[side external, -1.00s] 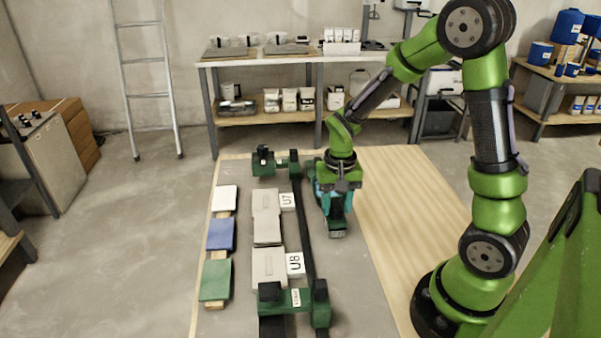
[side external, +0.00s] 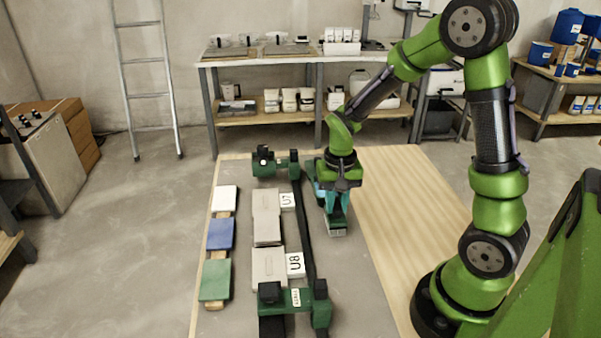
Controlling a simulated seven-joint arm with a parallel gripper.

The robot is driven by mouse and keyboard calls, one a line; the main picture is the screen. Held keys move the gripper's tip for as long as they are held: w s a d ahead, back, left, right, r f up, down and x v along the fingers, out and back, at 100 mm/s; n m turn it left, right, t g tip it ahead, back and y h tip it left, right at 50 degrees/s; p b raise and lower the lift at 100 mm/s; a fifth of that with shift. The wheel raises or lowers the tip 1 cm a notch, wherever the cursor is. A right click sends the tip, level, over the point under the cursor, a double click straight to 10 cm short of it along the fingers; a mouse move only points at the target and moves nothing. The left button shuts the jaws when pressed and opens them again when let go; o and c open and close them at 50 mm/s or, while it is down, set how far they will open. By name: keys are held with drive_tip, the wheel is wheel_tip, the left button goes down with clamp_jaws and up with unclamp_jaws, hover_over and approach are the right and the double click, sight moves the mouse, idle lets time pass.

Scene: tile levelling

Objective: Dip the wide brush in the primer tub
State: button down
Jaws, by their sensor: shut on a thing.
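My gripper (side external: 336,205) points down over the grey work surface, right of the dark rail. I cannot make out a primer tub on the table; several white tubs (side external: 290,99) stand on the lower shelf of the back bench.
Grey tiles (side external: 267,218) with white tags marked U7 and U8 lie left of the dark rail (side external: 306,240). A green clamp-like frame (side external: 292,299) spans the near end. White, blue and green plates (side external: 220,234) lie farther left. The wooden tabletop right of my gripper (side external: 400,215) is clear.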

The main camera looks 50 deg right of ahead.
sight(338, 203)
drive_tip(key=shift+r, duration=3.85)
drive_tip(key=shift+d+f, duration=0.15)
drive_tip(key=shift+d, duration=0.05)
drive_tip(key=w+d+r, duration=0.2)
drive_tip(key=w+d, duration=0.6)
drive_tip(key=shift+a+f, duration=0.1)
drive_tip(key=shift+f, duration=3.8)
